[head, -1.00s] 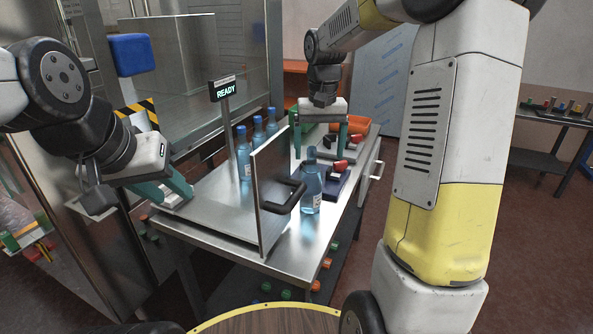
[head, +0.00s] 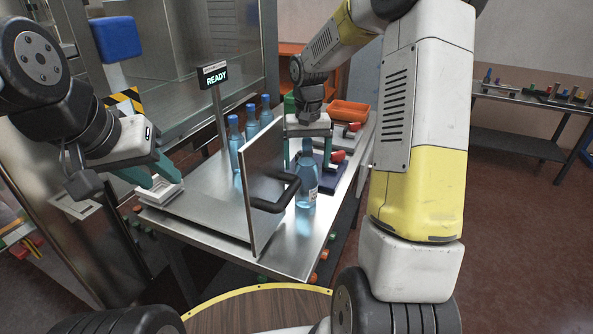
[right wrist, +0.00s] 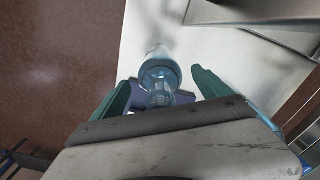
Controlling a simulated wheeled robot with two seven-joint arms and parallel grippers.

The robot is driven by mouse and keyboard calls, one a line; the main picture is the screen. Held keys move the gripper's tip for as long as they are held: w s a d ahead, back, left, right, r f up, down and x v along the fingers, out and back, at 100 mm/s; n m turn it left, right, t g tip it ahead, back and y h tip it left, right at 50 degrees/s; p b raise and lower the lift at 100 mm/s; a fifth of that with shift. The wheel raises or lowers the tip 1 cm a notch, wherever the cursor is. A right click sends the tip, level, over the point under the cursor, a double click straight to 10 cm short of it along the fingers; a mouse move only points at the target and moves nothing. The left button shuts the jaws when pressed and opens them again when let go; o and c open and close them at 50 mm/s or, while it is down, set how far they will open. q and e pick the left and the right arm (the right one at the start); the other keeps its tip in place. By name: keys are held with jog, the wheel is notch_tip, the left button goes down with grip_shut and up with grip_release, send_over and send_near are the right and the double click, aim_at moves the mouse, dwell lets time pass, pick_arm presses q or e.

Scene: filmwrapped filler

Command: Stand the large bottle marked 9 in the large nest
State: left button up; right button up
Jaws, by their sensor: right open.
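A clear blue bottle (head: 306,190) with a pale label stands upright on the steel table, right of an upright panel; I cannot read its mark. My right gripper (head: 306,168) is open around its upper part. The right wrist view shows the bottle (right wrist: 160,76) between the open fingers (right wrist: 160,92), with a gap on the right. More blue bottles (head: 236,140) stand behind the panel. My left gripper (head: 158,184) is at a white square frame (head: 163,197) on the table's left end; whether it grips it is unclear. I cannot tell which piece is the large nest.
The upright panel (head: 262,190) with a black handle (head: 280,192) stands between the left part of the table and the bottle. A dark blue tray (head: 335,174) with red pieces lies behind the bottle. A READY sign (head: 215,77) and an orange bin (head: 350,111) stand farther back.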

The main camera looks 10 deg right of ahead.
jog(key=shift+f, duration=0.2)
grip_shut()
dwell(0.3)
jog(key=shift+r, duration=0.1)
